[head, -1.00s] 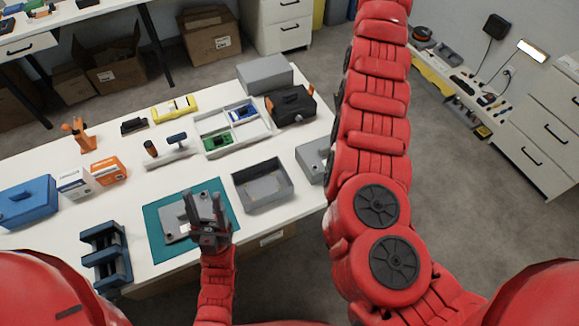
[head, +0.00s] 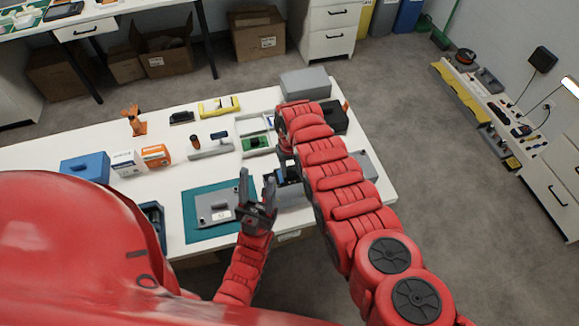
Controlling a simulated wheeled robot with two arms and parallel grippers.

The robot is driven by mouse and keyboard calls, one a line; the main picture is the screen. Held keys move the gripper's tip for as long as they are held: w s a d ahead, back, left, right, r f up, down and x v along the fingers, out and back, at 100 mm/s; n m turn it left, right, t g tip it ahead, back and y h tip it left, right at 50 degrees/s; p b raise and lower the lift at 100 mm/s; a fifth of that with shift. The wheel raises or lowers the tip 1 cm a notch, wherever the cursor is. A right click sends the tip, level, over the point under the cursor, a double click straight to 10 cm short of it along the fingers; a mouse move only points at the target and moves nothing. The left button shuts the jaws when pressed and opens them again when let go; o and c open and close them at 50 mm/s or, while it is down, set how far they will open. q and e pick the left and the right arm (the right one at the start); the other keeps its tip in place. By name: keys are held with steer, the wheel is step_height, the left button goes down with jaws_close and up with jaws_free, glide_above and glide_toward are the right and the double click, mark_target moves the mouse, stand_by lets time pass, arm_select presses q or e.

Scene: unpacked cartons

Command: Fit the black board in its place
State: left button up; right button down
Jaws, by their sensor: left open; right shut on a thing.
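My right gripper (head: 286,158) reaches down over the open grey box (head: 292,197), mostly hidden by its own red arm. It is shut on a small dark board (head: 289,175), with a bluish part showing beside it. The board is at the box's opening; I cannot tell whether it touches the floor of the box. My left gripper (head: 256,190) is open and empty, fingers up, in front of the line between the teal mat (head: 194,228) and the grey box. A grey lid-like plate (head: 215,206) lies on the mat.
A white divided tray (head: 244,123) with a green board (head: 257,142) stands behind the box, partly hidden by my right arm. A tool stand (head: 210,149), orange-white carton (head: 155,156), blue case (head: 86,167) and grey block (head: 305,83) are around. The table's front left is partly hidden.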

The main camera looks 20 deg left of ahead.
steer(key=shift+s+a+f, duration=0.2)
steer(key=shift+s+f, duration=0.1)
steer(key=shift+f, duration=0.05)
steer(key=shift+w+f+b, duration=0.1)
steer(key=shift+f+b, duration=0.8)
steer(key=shift+b, duration=0.15)
steer(key=shift+r, duration=0.1)
steer(key=shift+d+p, duration=0.1)
steer(key=shift+p, duration=0.25)
steer(key=shift+f+b, duration=3.15)
steer(key=shift+b, duration=0.1)
